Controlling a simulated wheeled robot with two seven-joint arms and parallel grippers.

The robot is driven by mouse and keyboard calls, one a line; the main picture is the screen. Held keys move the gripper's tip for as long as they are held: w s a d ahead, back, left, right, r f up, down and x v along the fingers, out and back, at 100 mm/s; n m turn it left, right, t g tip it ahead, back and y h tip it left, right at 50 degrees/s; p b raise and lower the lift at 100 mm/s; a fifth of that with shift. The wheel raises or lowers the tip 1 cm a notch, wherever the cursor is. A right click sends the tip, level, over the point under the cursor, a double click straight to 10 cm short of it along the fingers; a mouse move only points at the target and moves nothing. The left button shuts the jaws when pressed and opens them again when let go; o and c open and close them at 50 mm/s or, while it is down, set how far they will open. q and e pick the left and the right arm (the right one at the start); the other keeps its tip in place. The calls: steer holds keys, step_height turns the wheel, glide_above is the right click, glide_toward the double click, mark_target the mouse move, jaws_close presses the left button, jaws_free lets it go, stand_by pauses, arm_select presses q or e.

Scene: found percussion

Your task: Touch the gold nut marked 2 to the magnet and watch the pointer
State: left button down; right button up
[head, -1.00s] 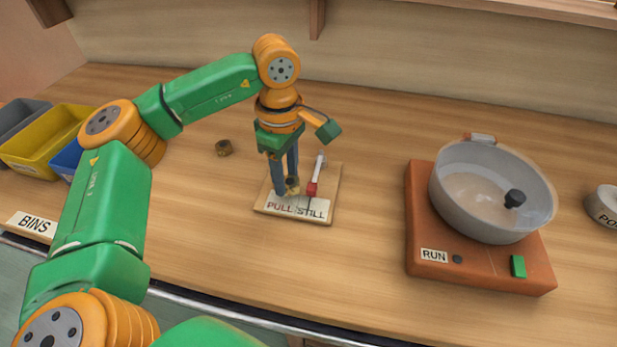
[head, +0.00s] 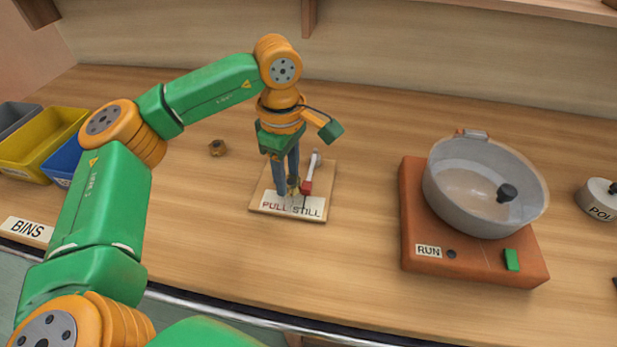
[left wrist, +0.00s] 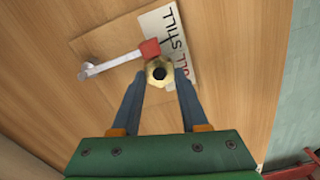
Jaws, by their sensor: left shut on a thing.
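My left gripper (head: 291,190) is shut on a gold nut (left wrist: 159,72) and holds it low over the small wooden board (head: 258,205). No number on the nut can be read. The red magnet block (left wrist: 150,48) sits at the end of a pale arm (left wrist: 112,62) on the board. In the left wrist view the nut is right against or just short of the magnet; I cannot tell if they touch. A thin dark pointer (left wrist: 172,45) lies by the PULL and STILL label (head: 312,206), nearer STILL; its exact reading is unclear. My right gripper is out of view.
An orange base (head: 420,215) with a grey bowl (head: 455,205) and a RUN label stands right. Yellow (head: 35,145) and blue bins are at the left. The table in front of the board is clear.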

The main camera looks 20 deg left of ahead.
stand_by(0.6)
arm_select(q)
steer(key=shift+s+a, duration=0.2)
steer(key=shift+a, duration=0.65)
steer(key=shift+s+a, duration=0.2)
steer(key=shift+a, duration=0.65)
steer(key=shift+a, duration=0.1)
stand_by(0.3)
steer(key=shift+s+a, duration=0.15)
steer(key=shift+a, duration=0.45)
steer(key=shift+s+a, duration=0.25)
steer(key=shift+a, duration=0.6)
steer(key=shift+s+a, duration=0.2)
steer(key=shift+a, duration=0.65)
step_height(320, 180, up, 8)
steer(key=p, duration=0.7)
